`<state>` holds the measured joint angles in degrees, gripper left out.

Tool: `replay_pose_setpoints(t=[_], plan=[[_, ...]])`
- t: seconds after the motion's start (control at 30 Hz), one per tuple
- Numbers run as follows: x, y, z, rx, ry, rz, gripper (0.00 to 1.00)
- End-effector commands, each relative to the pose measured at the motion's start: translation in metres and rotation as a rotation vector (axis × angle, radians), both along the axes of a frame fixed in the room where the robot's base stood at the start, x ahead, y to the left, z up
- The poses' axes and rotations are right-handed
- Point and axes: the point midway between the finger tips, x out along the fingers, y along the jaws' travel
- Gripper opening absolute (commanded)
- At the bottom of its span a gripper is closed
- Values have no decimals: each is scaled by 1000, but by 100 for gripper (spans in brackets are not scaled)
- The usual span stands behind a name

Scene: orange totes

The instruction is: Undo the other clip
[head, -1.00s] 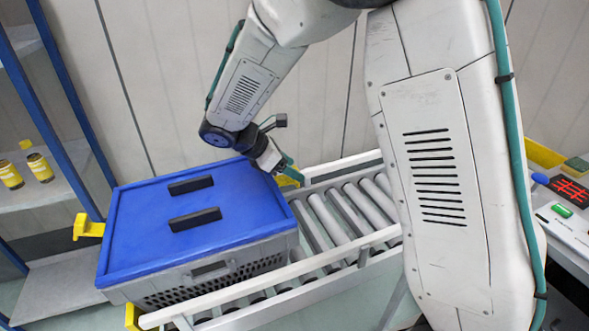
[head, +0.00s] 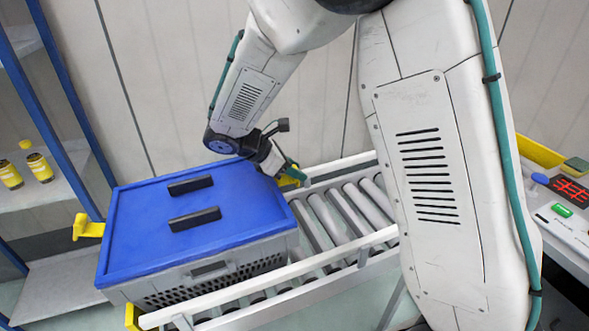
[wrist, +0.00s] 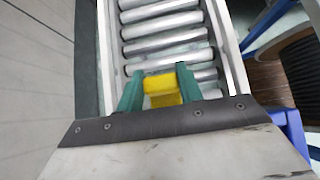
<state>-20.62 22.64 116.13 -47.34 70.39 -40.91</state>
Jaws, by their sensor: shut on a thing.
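A grey crate (head: 212,270) with a blue lid (head: 140,230) sits on the roller conveyor. One yellow clip (head: 88,228) sticks out from the lid's left side, with nothing touching it. The other yellow clip (head: 287,182) is at the right side, partly hidden by my gripper (head: 291,172). In the wrist view my gripper (wrist: 158,80) has its teal fingers on either side of this yellow clip (wrist: 161,88), shut on it. The clip's hinge and its contact with the lid are hidden.
Two black handles (head: 192,219) stand up from the lid. Conveyor rollers (head: 345,213) are bare to the right of the crate, between pale rails. A shelf (head: 45,185) with yellow-labelled containers is at left; a control panel (head: 566,208) is at right.

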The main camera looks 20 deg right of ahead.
Motion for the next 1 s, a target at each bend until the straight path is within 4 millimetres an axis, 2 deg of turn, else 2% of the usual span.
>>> replay_pose_setpoints(t=[0.7, 1.0], plan=[[0, 19, 15, -491, 1, 0, 13], [0, 24, 18, -597, 0, 0, 13]])
